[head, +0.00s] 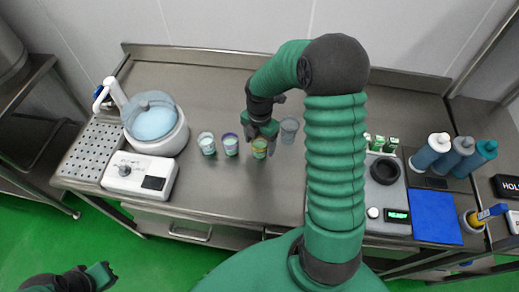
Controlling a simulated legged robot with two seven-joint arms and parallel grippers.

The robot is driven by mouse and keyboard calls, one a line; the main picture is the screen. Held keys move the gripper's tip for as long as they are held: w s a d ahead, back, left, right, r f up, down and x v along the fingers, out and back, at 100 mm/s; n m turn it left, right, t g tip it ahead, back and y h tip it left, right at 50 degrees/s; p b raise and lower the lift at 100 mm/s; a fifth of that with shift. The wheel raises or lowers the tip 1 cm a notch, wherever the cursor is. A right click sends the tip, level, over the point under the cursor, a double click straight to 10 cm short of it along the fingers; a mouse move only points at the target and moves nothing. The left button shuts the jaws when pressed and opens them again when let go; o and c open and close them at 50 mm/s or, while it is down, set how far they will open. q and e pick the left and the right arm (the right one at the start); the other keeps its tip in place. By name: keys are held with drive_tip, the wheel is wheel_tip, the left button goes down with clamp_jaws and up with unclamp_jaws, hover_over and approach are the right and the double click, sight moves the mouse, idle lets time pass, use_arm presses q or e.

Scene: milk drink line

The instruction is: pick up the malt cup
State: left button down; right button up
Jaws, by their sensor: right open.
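Several small cups stand in a row on the steel counter (205,85). One cup with a yellow-green band (259,150) is directly at my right gripper (262,132); no label that reads malt can be made out. My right gripper is open, its fingers pointing down at this cup and hiding part of its rim. Whether the fingers touch it I cannot tell. To its left stand a purple-rimmed cup (230,146) and a pale cup (207,145). A clear grey cup (289,132) stands just right. My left gripper (103,275) is at the lower left, away from the counter.
A white machine with a round bowl (152,125), a white control box (140,176) and a perforated tray (92,150) fill the counter's left end. A scale (385,190), a blue mat (435,216) and several bottles (432,150) are right. The counter's back middle is clear.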

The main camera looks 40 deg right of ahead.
wheel_tip(320, 180, down, 3)
drive_tip(key=shift+s+a+r, duration=0.1)
drive_tip(key=shift+r, duration=0.05)
drive_tip(key=shift+f, duration=0.2)
drive_tip(key=shift+r, duration=0.1)
clamp_jaws()
drive_tip(key=shift+r, duration=0.1)
